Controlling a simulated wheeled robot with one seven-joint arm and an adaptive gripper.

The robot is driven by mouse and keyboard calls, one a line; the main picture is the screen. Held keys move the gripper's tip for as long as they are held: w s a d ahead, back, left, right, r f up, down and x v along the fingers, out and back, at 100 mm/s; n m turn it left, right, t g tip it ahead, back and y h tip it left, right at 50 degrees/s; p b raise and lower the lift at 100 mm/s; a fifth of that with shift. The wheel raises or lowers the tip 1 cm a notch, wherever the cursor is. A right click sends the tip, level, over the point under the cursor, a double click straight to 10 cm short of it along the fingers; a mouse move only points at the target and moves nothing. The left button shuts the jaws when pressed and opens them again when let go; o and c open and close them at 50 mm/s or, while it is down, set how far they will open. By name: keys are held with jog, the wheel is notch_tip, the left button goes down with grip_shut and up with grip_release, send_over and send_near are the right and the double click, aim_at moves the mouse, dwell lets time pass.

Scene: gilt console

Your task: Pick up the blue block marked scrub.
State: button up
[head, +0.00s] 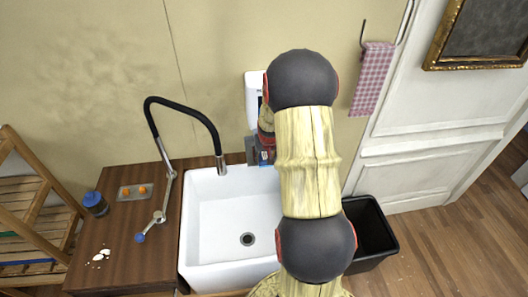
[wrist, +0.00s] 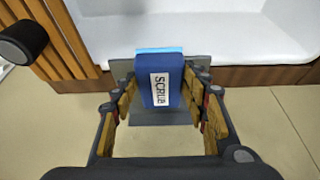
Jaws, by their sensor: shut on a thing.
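The blue block marked SCRUB (wrist: 172,98) shows in the wrist view, upright between the two fingers of my gripper (wrist: 160,78). Its white label faces the camera and a lighter blue strip runs along its far top edge. My gripper is shut on the block, one finger at each side. My arm hides much of that area.
The white sink (head: 215,235) has a black-hosed tap (head: 190,108) on its left. A wooden counter (head: 120,245) carries a blue-lidded jar (head: 95,203), a tray (head: 124,193) with orange items, and white pieces. A black bin (head: 372,232) stands right. A checked towel (head: 372,80) hangs behind.

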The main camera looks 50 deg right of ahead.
jog(key=s+a, duration=0.9)
jog(key=s, duration=0.2)
jog(key=shift+b, duration=0.35)
jog(key=shift+a, duration=0.1)
jog(key=o, duration=0.6)
jog(key=c, duration=0.4)
jog(key=shift+c, duration=0.3)
